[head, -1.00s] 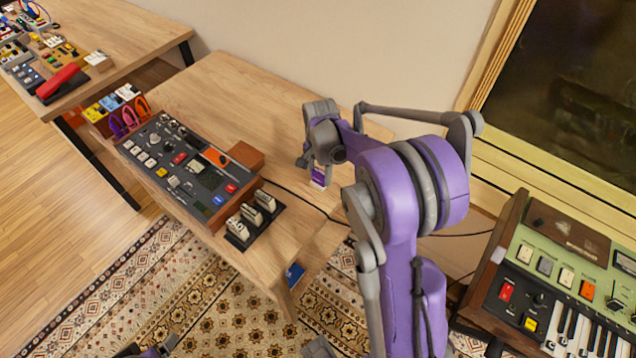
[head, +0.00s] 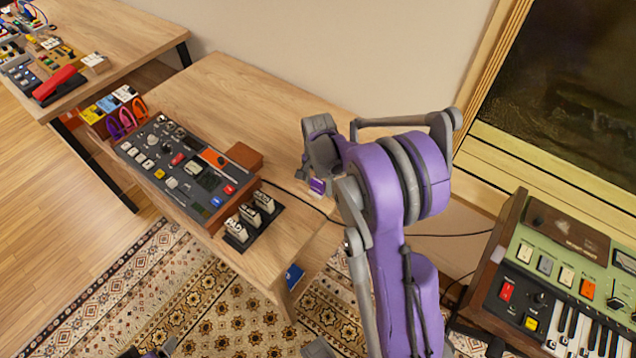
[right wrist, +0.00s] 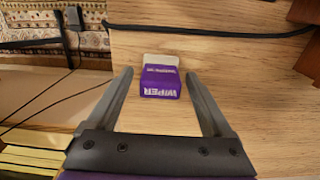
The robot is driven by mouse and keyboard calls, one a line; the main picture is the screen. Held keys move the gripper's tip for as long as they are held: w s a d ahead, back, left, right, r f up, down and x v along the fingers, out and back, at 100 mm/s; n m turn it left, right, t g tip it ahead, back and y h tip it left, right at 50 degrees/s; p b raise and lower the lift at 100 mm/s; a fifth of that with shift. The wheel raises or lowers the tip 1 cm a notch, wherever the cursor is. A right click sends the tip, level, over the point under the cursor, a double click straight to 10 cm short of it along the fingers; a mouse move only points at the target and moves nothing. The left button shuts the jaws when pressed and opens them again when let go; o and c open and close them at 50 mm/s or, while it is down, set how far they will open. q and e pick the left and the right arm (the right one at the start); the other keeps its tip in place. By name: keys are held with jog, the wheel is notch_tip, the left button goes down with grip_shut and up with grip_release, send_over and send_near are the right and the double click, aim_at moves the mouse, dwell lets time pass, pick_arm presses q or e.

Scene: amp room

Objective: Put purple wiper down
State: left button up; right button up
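The purple wiper (head: 317,186), a small purple and white box lettered WIPER, is at the right end of the wooden table (head: 275,85). In the right wrist view the wiper (right wrist: 160,82) lies between my fingertips, with a gap on each side, and appears to rest on the wood. My right gripper (right wrist: 158,76) is open around it. In the head view my right gripper (head: 308,178) partly hides the wiper. A small part of my left arm (head: 150,352) shows at the bottom edge, too little to tell its fingers.
A mixer-like console (head: 185,170) and a black stand with white pedals (head: 252,220) are left of the wiper. A black cable (head: 295,197) runs close by on the table. A green keyboard (head: 570,270) stands at right. The table's back is clear.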

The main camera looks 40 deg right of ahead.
aim_at(318, 181)
notch_tip(318, 181, up, 12)
jog(key=p, duration=0.1)
jog(key=s+a+n+t, duration=0.5)
jog(key=s+a+n, duration=0.9)
jog(key=s+a, duration=0.3)
jog(key=shift+s+a+r+n, duration=0.2)
jog(key=shift+s+a+n, duration=0.2)
jog(key=shift+s, duration=0.2)
